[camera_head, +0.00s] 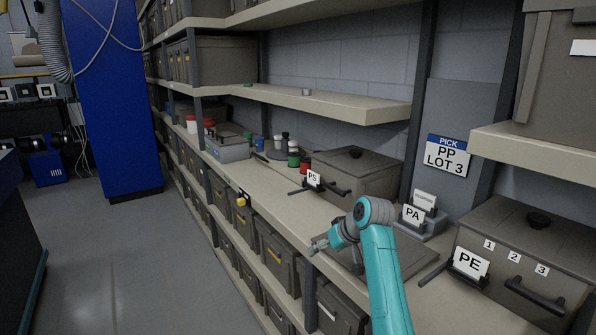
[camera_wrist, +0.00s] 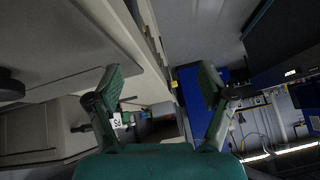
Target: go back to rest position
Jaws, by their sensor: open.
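My teal arm rises in front of the shelf in the head view, with my gripper (camera_head: 320,245) at its end, near the front edge of the middle shelf. In the wrist view my gripper (camera_wrist: 160,90) shows two green-padded fingers spread wide apart, with nothing between them. The wrist picture is rotated, so the shelf lies on its left and the floor at upper right. A grey drum box with a PS card (camera_head: 313,178) stands behind my gripper. That card also shows in the wrist view (camera_wrist: 117,121).
A box with a PE card (camera_head: 470,264) stands at right, and a PA card (camera_head: 413,214) stands between the boxes. A sign (camera_head: 447,155) reads PICK PP LOT 3. A blue cabinet (camera_head: 112,95) stands at left. The aisle floor (camera_head: 120,260) is clear.

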